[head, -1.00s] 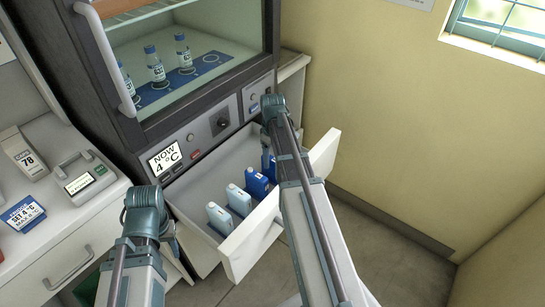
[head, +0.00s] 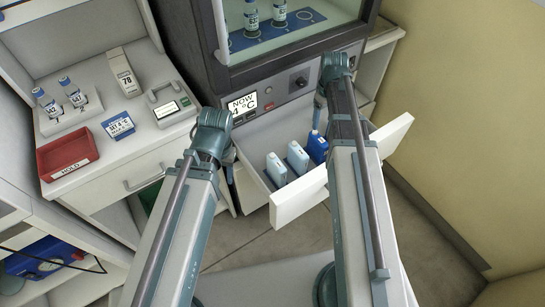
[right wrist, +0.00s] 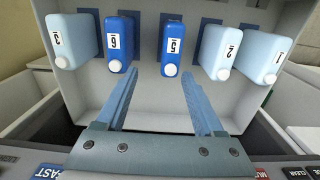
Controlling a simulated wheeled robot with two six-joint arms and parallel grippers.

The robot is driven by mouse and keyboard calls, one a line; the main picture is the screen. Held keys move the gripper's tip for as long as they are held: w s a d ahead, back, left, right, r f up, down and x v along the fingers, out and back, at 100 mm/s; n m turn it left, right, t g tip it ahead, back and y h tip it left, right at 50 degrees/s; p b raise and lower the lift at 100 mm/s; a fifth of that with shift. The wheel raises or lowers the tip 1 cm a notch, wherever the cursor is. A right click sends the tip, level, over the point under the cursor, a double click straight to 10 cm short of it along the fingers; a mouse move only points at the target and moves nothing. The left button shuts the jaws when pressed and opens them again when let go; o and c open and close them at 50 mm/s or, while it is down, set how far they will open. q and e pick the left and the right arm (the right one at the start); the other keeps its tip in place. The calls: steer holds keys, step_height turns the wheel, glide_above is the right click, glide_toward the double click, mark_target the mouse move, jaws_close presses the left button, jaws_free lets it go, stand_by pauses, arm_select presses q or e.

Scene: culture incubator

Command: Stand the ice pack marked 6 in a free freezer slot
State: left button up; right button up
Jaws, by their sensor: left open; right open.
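The ice pack marked 6 (right wrist: 120,42) is dark blue with a white cap. It stands in the open drawer (head: 290,208), between light pack 3 (right wrist: 72,40) and dark blue pack 5 (right wrist: 173,45) in the right wrist view. In the head view I cannot make out pack 6; my right arm covers that part. My right gripper (right wrist: 167,88) is open and empty, its fingers pointing into the drawer below packs 6 and 5 in its wrist view. My left gripper (head: 230,163) is open at the drawer's left side, its fingers barely visible. The freezer slots cannot be told clearly.
Light packs 2 (right wrist: 218,50) and 1 (right wrist: 259,54) stand beside pack 5. The incubator (head: 290,65) rises behind the drawer. A counter on the left holds a red tray (head: 67,157), a blue sign (head: 118,125) and vials. The floor right of the drawer is clear.

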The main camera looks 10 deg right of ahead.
steer(key=s+a, duration=0.7)
steer(key=a, duration=0.4)
steer(key=s+a+h, duration=0.1)
steer(key=s+a, duration=0.7)
steer(key=a, duration=0.4)
steer(key=shift+m, duration=0.3)
steer(key=shift+s+a+r, duration=0.1)
steer(key=shift+r, duration=0.05)
step_height(320, 180, up, 11)
steer(key=p, duration=1.1)
steer(key=shift+r, duration=0.15)
